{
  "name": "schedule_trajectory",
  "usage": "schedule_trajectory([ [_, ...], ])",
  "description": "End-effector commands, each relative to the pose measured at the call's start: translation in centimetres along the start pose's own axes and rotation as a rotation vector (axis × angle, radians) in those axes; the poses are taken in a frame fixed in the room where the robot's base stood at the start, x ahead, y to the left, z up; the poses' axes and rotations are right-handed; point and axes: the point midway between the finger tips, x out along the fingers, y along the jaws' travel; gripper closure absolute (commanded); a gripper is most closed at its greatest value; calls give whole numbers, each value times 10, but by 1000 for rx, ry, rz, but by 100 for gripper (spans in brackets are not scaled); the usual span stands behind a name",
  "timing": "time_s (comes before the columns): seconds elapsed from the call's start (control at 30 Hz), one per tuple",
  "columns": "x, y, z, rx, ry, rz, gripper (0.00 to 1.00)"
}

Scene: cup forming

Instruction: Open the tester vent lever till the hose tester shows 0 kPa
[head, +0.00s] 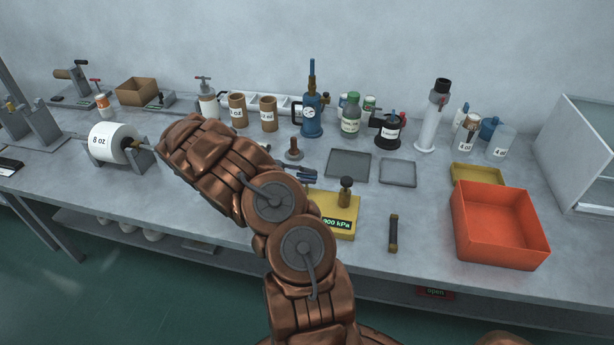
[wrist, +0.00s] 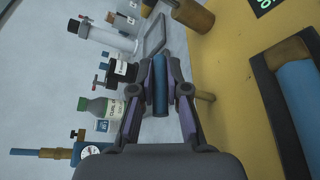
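The yellow hose tester (head: 341,206) sits at the front of the bench, partly hidden behind my arm. Its green readout (head: 336,224) ends in "00 kPa"; the leading digit is unclear. In the wrist view the tester's yellow face (wrist: 235,75) fills the right side. A blue bar (wrist: 160,85), which looks like the vent lever's handle, lies between my gripper's fingers (wrist: 161,88). The pads appear to touch it on both sides. My gripper (head: 300,174) is behind the tester in the head view, partly hidden by my arm.
A brown-ended blue piece in a dark holder (wrist: 300,100) is on the tester. A brown knob (head: 346,190) rises from its top. Grey trays (head: 348,163) and bottles (head: 351,115) stand behind. A dark rod (head: 393,233) and red bin (head: 500,250) are to the right.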

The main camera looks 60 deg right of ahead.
Motion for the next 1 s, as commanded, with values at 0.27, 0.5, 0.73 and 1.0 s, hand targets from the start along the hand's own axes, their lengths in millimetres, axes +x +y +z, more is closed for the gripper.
schedule_trajectory([
  [0.27,0,0,0,0,0,0,100],
  [0.5,0,0,0,0,0,0,100],
  [0.73,0,-2,-1,11,1,5,100],
  [1.0,-2,-9,2,78,0,35,100],
])
